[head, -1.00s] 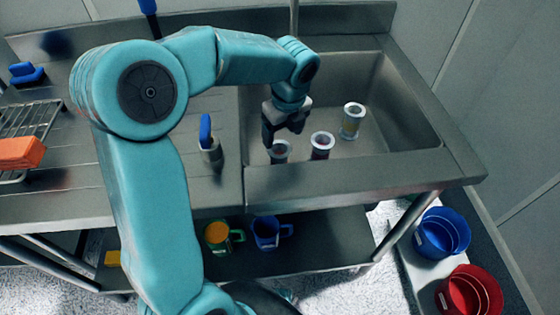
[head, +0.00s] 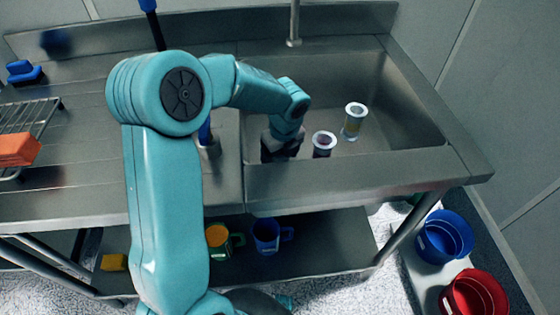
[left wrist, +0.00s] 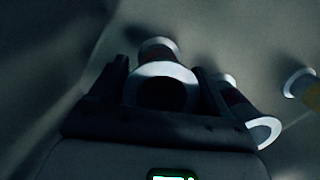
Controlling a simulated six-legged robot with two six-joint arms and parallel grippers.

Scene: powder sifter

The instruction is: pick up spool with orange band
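My left gripper (head: 277,152) is down in the sink at its left side, around the leftmost spool, which it hides in the head view. In the left wrist view that spool (left wrist: 165,69) stands between the two fingers, its pale rim and dark hole facing the camera. A dull reddish-brown part shows beyond the rim; it is too dark to tell whether it is the orange band. The fingers look apart, one on each side, with no clear grip. A spool with a dark reddish band (head: 323,145) and one with a yellowish band (head: 353,121) stand to the right.
The steel sink (head: 420,125) has free room at its right. An orange block (head: 18,149) lies on a rack at the left. Two mugs, one yellow-green (head: 218,241) and one blue (head: 267,235), stand on the lower shelf. Blue (head: 445,237) and red (head: 474,295) buckets stand at the lower right.

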